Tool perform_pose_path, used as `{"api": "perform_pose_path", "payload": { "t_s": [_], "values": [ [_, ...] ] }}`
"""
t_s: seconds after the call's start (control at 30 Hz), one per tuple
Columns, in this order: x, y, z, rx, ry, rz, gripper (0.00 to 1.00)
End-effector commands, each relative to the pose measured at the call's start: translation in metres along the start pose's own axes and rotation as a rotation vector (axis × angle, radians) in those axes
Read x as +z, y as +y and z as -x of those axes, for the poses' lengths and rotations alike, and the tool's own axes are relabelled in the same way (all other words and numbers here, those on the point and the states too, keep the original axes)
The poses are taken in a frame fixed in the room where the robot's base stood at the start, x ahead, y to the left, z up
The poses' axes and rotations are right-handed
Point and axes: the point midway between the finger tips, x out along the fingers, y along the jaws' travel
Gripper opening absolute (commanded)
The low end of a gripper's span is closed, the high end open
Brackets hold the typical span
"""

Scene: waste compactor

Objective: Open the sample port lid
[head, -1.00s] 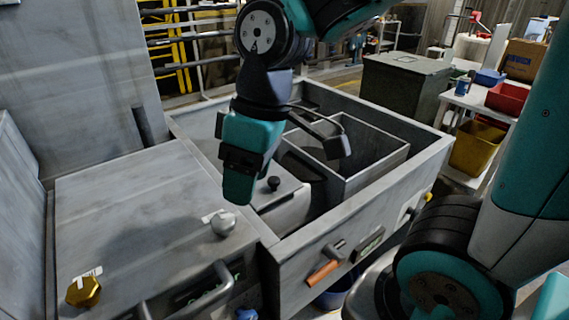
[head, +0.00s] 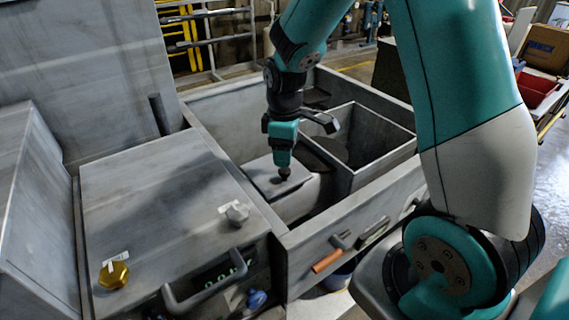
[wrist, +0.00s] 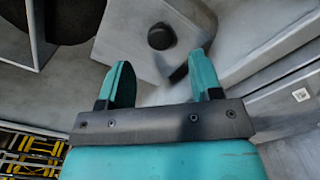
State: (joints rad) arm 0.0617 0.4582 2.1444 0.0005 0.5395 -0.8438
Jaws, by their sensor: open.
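The sample port lid (head: 262,182) is a flat grey plate with a round black knob (head: 284,174), inside the grey compactor bin. My gripper (head: 283,158) points down just above the knob in the head view. In the wrist view, the knob (wrist: 161,36) shows beyond the open fingertips (wrist: 160,66), between their lines and apart from them. The fingers are empty. The lid lies flat and looks closed.
An open square grey box (head: 372,150) stands right of the lid. The bin's front wall (head: 345,212) carries an orange-handled lever (head: 328,260).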

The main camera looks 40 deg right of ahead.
Motion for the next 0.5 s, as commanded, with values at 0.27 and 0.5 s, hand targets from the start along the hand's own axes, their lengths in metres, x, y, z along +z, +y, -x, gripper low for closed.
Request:
{"api": "perform_pose_path", "payload": {
  "t_s": [0.27, 0.5],
  "values": [
    [0.000, 0.000, -0.044, -0.002, -0.001, 0.000, 0.59],
    [0.000, 0.000, -0.055, 0.000, 0.000, 0.000, 0.59]
  ]
}}
